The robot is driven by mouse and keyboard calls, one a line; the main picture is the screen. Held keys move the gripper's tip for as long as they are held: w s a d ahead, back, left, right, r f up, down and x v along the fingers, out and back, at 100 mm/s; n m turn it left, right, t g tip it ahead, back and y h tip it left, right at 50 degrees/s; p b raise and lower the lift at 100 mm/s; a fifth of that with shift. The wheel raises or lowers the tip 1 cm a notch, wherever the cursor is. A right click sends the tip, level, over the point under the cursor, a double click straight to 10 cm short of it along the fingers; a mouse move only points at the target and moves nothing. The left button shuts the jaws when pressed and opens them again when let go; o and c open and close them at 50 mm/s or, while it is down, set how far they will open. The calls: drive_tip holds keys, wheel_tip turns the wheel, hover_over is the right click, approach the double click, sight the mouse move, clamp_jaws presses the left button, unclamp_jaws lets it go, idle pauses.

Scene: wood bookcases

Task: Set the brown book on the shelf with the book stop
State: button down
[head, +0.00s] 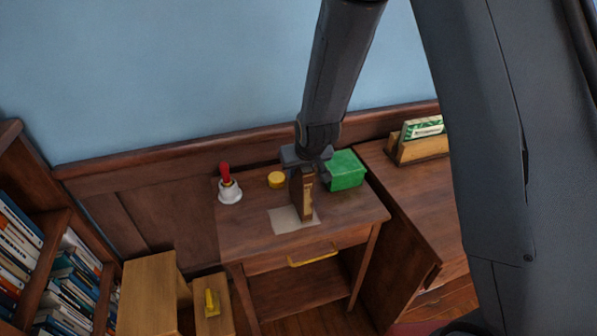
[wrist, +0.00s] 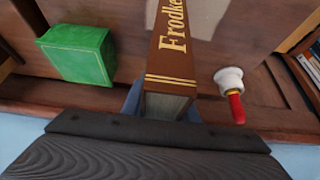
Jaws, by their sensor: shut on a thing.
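The brown book (head: 303,195) is upright over the small wooden table, its lower end on or just above a pale square patch (head: 285,220). I cannot tell whether it touches. My gripper (head: 306,168) is shut on the book's upper end. In the wrist view the brown book (wrist: 172,55) shows its spine with gold lettering "Frodke", and its pages face me. The fingers (wrist: 163,105) sit at its sides, mostly hidden by the dark gripper body. A wooden bookcase (head: 52,222) with several books stands at the left. I cannot make out a book stop in either view.
A green box (head: 346,170), a yellow round tin (head: 277,179) and a white bell with red handle (head: 229,188) stand around the book on the table. A wooden holder (head: 420,148) sits on the right-hand desk. Wooden steps (head: 150,285) stand at the front left.

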drive_tip(key=shift+f, duration=0.25)
drive_tip(key=shift+f, duration=0.2)
drive_tip(key=c, duration=1.4)
unclamp_jaws()
